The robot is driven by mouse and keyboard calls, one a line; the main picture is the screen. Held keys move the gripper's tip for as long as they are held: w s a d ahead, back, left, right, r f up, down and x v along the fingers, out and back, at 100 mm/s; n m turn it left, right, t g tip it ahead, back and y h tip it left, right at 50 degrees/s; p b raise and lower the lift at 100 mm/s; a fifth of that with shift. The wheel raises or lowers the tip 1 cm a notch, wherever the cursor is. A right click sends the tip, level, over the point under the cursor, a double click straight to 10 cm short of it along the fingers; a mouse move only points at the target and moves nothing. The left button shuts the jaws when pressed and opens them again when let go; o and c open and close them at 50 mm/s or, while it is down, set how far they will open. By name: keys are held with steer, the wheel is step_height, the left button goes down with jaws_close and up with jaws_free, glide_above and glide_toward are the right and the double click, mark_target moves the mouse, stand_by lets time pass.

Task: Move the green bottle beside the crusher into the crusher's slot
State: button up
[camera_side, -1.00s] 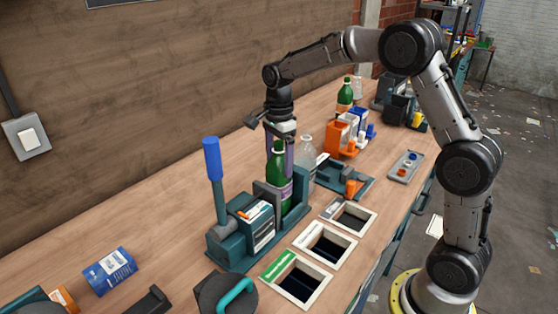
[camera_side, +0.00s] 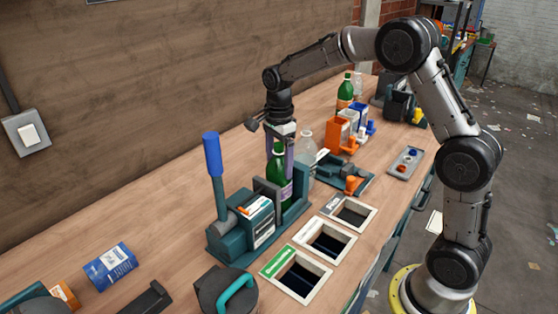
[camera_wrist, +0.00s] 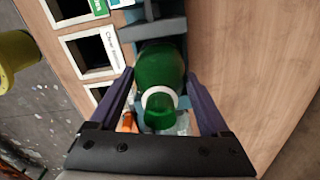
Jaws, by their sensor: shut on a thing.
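The green bottle (camera_side: 280,188) stands upright in the slot of the teal crusher (camera_side: 235,242), between its grey press plate and its end wall. The crusher has a lever with a blue handle (camera_side: 212,156), which stands up. My gripper (camera_side: 279,150) points down over the bottle and is shut on its upper part. In the wrist view the green bottle (camera_wrist: 160,75) lies between my two purple fingers, its white-ringed neck towards the camera. The bottle's base is hidden by the crusher's side.
A clear bottle (camera_side: 306,151) stands close behind the crusher. Three square bins with pale rims (camera_side: 325,241) are sunk in the bench in front. Another green bottle (camera_side: 345,92) and orange, white and blue holders (camera_side: 340,134) stand farther back. A blue carton (camera_side: 110,266) lies at the left.

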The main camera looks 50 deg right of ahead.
steer(key=o, duration=1.6)
steer(key=shift+c, duration=0.2)
